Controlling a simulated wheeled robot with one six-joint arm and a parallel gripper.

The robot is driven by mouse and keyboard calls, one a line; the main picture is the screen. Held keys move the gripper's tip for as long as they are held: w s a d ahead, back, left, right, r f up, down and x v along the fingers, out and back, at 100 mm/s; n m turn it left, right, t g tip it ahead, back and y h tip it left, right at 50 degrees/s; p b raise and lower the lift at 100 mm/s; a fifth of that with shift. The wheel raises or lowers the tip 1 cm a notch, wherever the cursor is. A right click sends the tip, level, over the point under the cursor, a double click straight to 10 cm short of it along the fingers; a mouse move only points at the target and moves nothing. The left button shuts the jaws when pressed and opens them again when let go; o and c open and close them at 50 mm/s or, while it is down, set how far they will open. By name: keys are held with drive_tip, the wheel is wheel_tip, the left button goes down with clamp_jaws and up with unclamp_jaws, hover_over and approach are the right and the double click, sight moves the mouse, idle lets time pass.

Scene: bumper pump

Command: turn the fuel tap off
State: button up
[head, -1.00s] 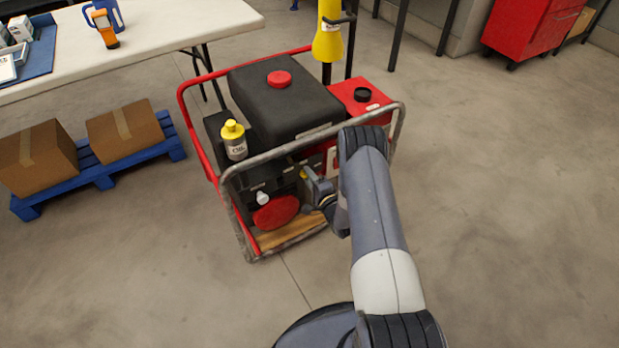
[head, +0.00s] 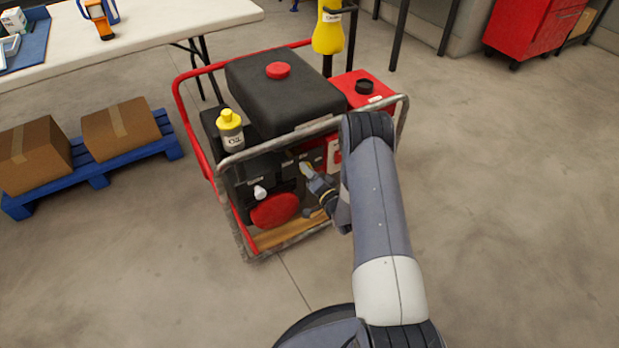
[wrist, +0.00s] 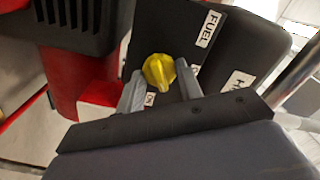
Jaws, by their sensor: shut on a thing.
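The fuel tap is a yellow knob (wrist: 158,70) on a black panel (wrist: 225,50) in the wrist view, below a white FUEL label (wrist: 208,29). My gripper (wrist: 160,84) has one grey finger on each side of the knob and is shut on it. The knob's pointed end faces down toward the gripper's palm. In the head view my gripper (head: 309,174) reaches into the front of the machine (head: 285,95), and a bit of yellow shows at its tips. My arm hides part of the machine's right front.
A grey frame bar (head: 270,150) runs above my gripper. A bottle with a yellow cap (head: 230,132) stands on the machine's left. A white knob (head: 260,192) and red disc (head: 275,210) sit left of the gripper. The floor at right (head: 520,200) is clear.

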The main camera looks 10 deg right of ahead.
drive_tip(key=shift+n+b, duration=5.2)
drive_tip(key=shift+n, duration=0.4)
drive_tip(key=o, duration=1)
drive_tip(key=p+v, duration=0.2)
drive_tip(key=v, duration=0.8)
drive_tip(key=shift+s+r, duration=0.1)
drive_tip(key=shift+s, duration=0.3)
drive_tip(key=shift+w, duration=0.1)
